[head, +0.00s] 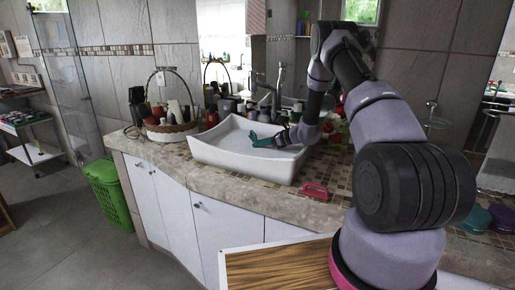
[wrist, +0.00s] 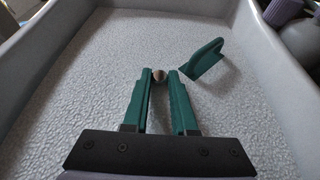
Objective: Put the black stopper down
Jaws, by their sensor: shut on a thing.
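My gripper (wrist: 158,84) has teal fingers, shut on a small round dark thing with a brownish sheen, the black stopper (wrist: 158,75). It shows between the fingertips in the wrist view; most of it is hidden by the fingers. In the head view my gripper (head: 262,140) reaches into the white basin (head: 225,158), and the stopper cannot be made out there. The basin's pale floor also fills the wrist view (wrist: 75,85). Whether the stopper touches that floor I cannot tell.
A teal paddle-shaped thing (wrist: 204,60) is in the basin, right of the fingertips. A pink-red thing (head: 316,191) lies on the counter (head: 245,193) in front of the basin. A basket (head: 172,132) and several bottles stand behind and left. The basin floor left of my gripper is clear.

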